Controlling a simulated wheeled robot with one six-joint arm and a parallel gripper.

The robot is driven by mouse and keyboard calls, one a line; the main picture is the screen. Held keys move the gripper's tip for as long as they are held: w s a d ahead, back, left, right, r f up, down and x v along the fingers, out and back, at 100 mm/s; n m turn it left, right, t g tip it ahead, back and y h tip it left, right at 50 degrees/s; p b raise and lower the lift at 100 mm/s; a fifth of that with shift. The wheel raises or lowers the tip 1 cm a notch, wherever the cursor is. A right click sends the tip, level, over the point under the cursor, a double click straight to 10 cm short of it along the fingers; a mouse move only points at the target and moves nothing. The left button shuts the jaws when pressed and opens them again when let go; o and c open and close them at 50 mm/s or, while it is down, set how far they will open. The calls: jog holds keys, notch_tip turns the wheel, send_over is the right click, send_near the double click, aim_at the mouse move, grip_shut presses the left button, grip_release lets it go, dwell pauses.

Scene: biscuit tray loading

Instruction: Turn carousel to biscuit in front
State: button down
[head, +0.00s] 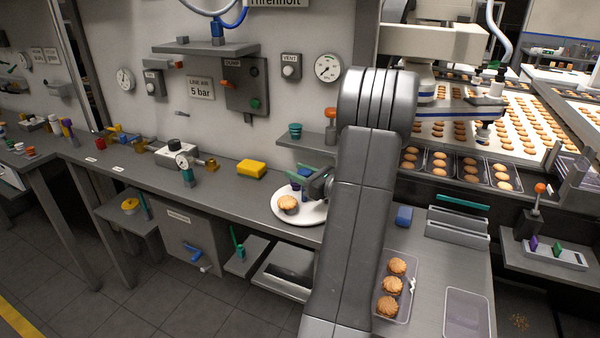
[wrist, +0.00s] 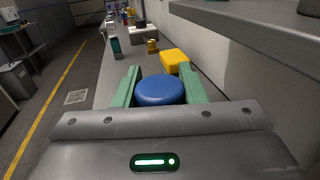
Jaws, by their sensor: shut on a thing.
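The carousel (head: 312,217) is a white round plate on the grey bench, partly hidden by my arm in the head view. One golden biscuit (head: 288,203) lies on its near left part. My gripper (head: 300,180) is over the carousel, behind the biscuit. In the wrist view its green fingers are shut on a round blue knob (wrist: 160,90), one finger on each side. The plate under the knob does not show in the wrist view.
A yellow block (head: 251,169) lies on the bench left of the carousel; it also shows in the wrist view (wrist: 174,60). At the right are a clear tray (head: 411,262) with three biscuits and an empty tray (head: 467,314). A wall shelf (head: 308,141) overhangs the carousel.

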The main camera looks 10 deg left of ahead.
jog(key=shift+s+a+n+g+y, duration=0.15)
jog(key=shift+n+g+y, duration=0.75)
jog(key=shift+g, duration=0.5)
jog(key=shift+s+n+g, duration=0.1)
jog(key=shift+n+g, duration=0.5)
jog(key=shift+g, duration=0.1)
jog(key=c, duration=0.9)
grip_release()
jog(key=b+v, duration=0.2)
jog(key=v, duration=1.2)
jog(key=shift+f, duration=0.2)
